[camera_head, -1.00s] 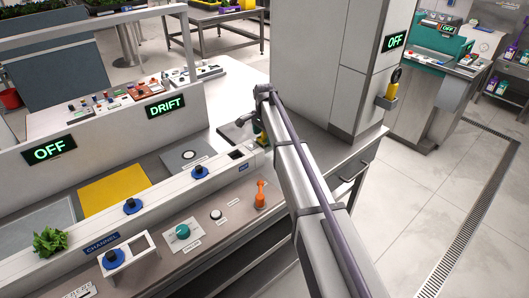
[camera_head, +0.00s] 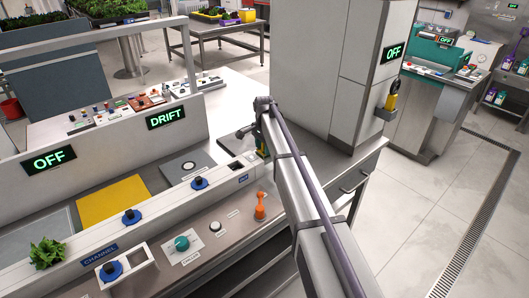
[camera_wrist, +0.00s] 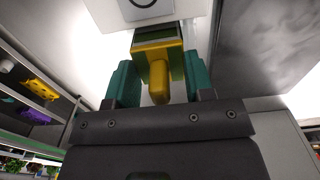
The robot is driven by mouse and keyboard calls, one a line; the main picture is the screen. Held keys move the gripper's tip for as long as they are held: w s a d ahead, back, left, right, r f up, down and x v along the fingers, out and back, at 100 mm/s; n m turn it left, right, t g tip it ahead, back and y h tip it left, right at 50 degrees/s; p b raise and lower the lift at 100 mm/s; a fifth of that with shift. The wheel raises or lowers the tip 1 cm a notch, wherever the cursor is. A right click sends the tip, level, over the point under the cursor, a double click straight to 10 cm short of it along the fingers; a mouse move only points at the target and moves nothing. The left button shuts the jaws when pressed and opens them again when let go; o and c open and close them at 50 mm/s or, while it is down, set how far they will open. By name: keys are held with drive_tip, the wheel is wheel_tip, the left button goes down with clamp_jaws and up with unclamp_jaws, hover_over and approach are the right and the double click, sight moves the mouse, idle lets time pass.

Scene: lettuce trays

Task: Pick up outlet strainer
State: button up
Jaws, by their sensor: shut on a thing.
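The outlet strainer, as I take it, is a yellow block with a rounded yellow knob (camera_wrist: 158,85) and a dark green upper part, in the wrist view. My gripper (camera_wrist: 158,66) has two teal fingers, shut on it from both sides. In the head view, my arm reaches to the right end of the channel bench (camera_head: 215,181). A small yellow-green patch shows there below the arm's elbow, mostly hidden by the arm. I cannot tell whether the strainer still touches the channel end.
A lettuce (camera_head: 47,253) sits at left. A tall grey cabinet (camera_head: 325,75) rises just behind my arm. The floor at right is clear.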

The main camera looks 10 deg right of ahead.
wheel_tip(320, 180, up, 17)
drive_tip(key=p, duration=1.7)
drive_tip(key=shift+f, duration=0.1)
